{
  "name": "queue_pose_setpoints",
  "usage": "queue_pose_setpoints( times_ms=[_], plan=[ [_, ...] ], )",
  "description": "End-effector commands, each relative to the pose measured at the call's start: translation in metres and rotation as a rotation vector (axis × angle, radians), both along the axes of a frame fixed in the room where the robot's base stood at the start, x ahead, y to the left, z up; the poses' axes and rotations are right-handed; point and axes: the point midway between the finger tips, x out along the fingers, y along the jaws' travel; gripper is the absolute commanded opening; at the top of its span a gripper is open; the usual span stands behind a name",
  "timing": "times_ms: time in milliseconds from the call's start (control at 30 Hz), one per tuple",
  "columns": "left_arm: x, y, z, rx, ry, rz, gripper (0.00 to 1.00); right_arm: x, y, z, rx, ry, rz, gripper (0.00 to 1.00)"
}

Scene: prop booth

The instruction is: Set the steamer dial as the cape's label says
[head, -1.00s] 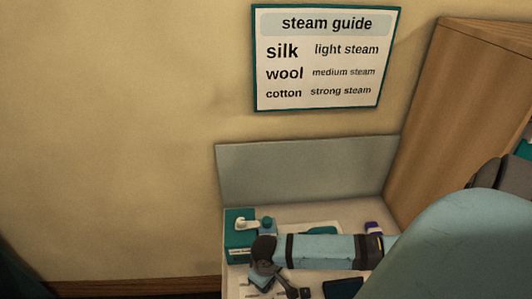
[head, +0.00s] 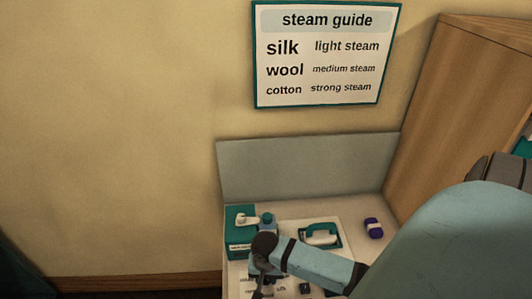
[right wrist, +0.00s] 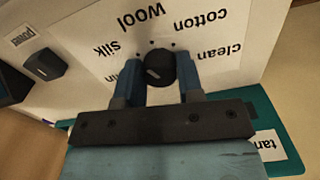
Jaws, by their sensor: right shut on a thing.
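The dial (right wrist: 158,68) is a round black knob on a white panel, ringed by small dots. The words silk, wool, cotton and clean show upside down around it. My right gripper (right wrist: 160,88) has a finger on each side of the knob and is shut on it. Which word the knob's mark points to is hard to tell. In the head view my right gripper (head: 260,286) is low over the front of the counter, and my arm hides the dial. The steam guide (head: 327,55) on the wall pairs silk with light, wool with medium, cotton with strong steam. No cape or cape label shows.
A teal box with a white spout (head: 240,237) stands at the counter's left. A teal handled thing (head: 320,235) and a purple bundle (head: 373,228) lie to its right. A dark power switch (right wrist: 45,64) is beside the dial panel. A wooden cabinet (head: 455,100) bounds the right.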

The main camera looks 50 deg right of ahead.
Motion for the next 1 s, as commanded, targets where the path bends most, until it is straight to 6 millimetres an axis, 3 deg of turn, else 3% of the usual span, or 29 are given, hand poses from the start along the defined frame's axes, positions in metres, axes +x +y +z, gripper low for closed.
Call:
queue_pose_setpoints(
  times_ms=[500,1000],
  plan=[
    [-0.0032,0.0,-0.0032,0.001,0.008,-0.001,0.43,0.0001,-0.0001,0.0001,0.0,0.0,-0.355,0.11],
    [-0.0023,0.0003,-0.003,0.002,0.007,0.0,0.43,0.0004,-0.0009,0.0003,-0.001,-0.001,-0.429,0.11]
  ],
)
